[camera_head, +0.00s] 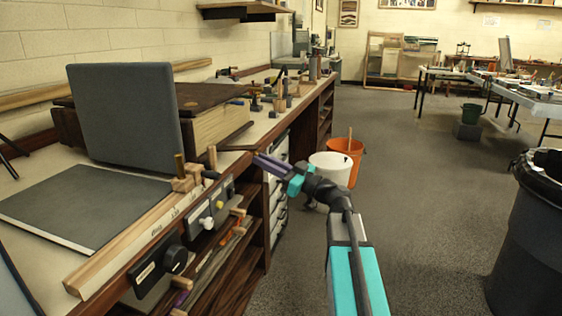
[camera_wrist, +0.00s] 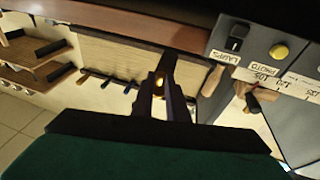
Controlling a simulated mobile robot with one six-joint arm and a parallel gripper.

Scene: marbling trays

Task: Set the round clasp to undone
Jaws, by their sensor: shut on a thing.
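My gripper (camera_head: 264,163) reaches to the front edge of the long bench (camera_head: 262,130), with its purple fingers pointing left. The wrist view shows my gripper (camera_wrist: 165,85) from behind, with its dark fingers closed around a small gold-coloured round part, which I take to be the round clasp (camera_wrist: 158,84). The fingers hide most of it. I cannot tell whether the clasp is done up or undone. It is too small to make out in the head view.
A control panel (camera_head: 212,210) with small knobs and a round black knob (camera_head: 172,257) are on the bench front. The wrist view shows a black switch (camera_wrist: 237,37) and yellow button (camera_wrist: 280,52). White (camera_head: 333,166) and orange (camera_head: 345,151) buckets stand beyond my arm.

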